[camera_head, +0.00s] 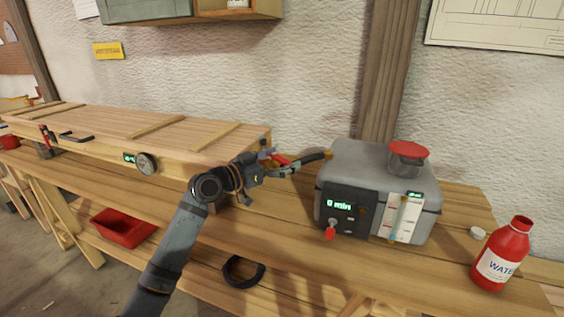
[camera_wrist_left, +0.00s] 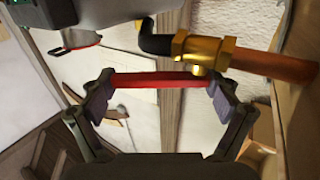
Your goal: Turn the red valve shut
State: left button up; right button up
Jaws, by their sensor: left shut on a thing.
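The red valve handle (camera_wrist_left: 160,80) spans the space between the two fingertips of my left gripper (camera_wrist_left: 162,97), with a pad at each end. The handle sits beside a brass valve body (camera_wrist_left: 200,50) with a black elbow on one side and a copper pipe (camera_wrist_left: 272,66) on the other. In the picture the handle runs roughly along the pipe. In the head view my left gripper (camera_head: 266,167) is at the red handle (camera_head: 281,160), between the long wooden box and the grey boiler. Part of the valve is hidden there by the gripper. My right gripper is out of view.
The grey boiler (camera_head: 350,165) with a red cap (camera_head: 408,149) stands right of the valve. The long wooden box (camera_head: 185,130) with a dial (camera_head: 146,163) is to the left. A red water bottle (camera_head: 503,253) stands at the right. Bare bench top (camera_head: 285,225) lies in front.

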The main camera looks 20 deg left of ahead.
aim_at(282, 159)
pick_arm(q)
jog(key=o, duration=1.4)
notch_tip(282, 159, up, 10)
jog(key=shift+c, duration=0.3)
